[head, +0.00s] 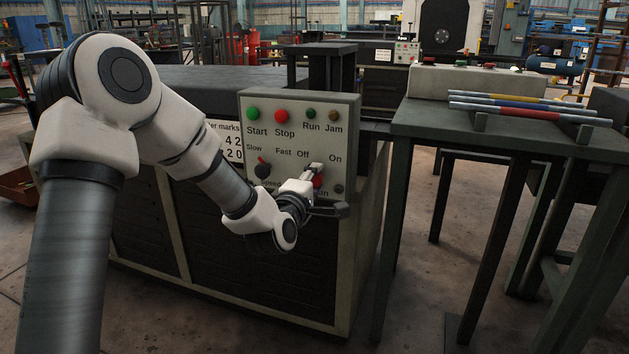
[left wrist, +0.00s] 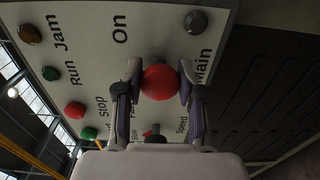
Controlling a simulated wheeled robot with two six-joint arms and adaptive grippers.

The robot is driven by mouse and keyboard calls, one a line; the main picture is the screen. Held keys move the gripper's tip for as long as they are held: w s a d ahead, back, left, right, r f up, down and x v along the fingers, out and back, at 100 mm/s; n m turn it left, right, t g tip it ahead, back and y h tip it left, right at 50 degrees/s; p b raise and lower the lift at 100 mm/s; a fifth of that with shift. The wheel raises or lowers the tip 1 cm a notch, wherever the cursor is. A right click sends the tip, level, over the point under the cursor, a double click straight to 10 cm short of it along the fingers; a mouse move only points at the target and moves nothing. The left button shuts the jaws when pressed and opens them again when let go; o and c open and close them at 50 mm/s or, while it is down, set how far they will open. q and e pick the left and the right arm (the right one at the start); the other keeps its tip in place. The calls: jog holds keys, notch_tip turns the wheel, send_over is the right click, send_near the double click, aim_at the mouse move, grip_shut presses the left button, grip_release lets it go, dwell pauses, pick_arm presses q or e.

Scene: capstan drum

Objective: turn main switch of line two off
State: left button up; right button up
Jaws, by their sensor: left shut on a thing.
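The main switch is a red knob (head: 318,182) low on the right of a grey control panel (head: 350,120), below the words Off and On. In the left wrist view the red knob (left wrist: 160,82) sits between both fingers, beside the word Main. My left gripper (head: 315,178) is shut on it, one finger on each side. The gripper covers part of the knob and its label, and I cannot tell which way the switch points. My right gripper is out of view.
The panel has green Start (head: 253,113) and red Stop (head: 281,116) buttons, Run and Jam lamps, and a speed knob (head: 263,168) left of my gripper. A dark grey round part (head: 338,188) is close right. A table (head: 460,122) with coloured rods stands further right.

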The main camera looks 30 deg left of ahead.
pick_arm(q)
jog(key=o, duration=1.2)
jog(key=shift+c, duration=0.2)
jog(key=v, duration=0.7)
jog(key=shift+s, duration=0.2)
jog(key=shift+d, duration=0.1)
